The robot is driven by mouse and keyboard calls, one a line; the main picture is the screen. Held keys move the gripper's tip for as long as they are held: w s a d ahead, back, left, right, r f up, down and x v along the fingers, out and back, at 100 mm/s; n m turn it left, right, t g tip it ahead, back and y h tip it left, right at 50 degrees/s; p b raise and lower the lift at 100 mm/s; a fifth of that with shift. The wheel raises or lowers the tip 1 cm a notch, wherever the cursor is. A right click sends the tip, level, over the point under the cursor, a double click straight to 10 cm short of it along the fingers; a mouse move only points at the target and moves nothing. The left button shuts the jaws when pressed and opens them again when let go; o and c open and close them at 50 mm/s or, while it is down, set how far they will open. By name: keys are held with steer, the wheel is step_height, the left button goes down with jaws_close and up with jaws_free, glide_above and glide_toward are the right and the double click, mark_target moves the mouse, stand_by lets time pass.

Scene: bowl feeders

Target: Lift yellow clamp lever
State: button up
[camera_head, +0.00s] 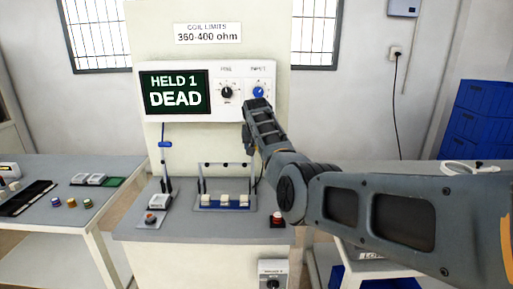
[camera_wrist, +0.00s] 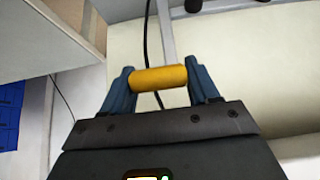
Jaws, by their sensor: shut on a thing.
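The yellow clamp lever's handle (camera_wrist: 158,78) shows in the wrist view as a short yellow bar, lying across between my two blue-grey fingers. My gripper (camera_wrist: 160,82) is shut on it, with a finger at each end. A grey strip (camera_wrist: 166,38) runs from behind the handle to the top of the picture. In the head view my gripper (camera_head: 256,105) is raised in front of the white panel, just below its right knob. The yellow lever cannot be seen there; my gripper and arm cover that area.
A screen (camera_head: 175,92) reads "HELD 1 DEAD". A red button (camera_head: 277,217) is near my arm. Blue crates (camera_head: 475,125) stand at right.

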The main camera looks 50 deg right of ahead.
steer(key=shift+f, duration=0.25)
steer(key=o, duration=1.2)
steer(key=shift+o, duration=1.1)
steer(key=shift+r, duration=0.25)
steer(key=v, duration=0.7)
steer(key=shift+a+r, duration=0.15)
steer(key=shift+a, duration=0.05)
steer(key=shift+s, duration=0.15)
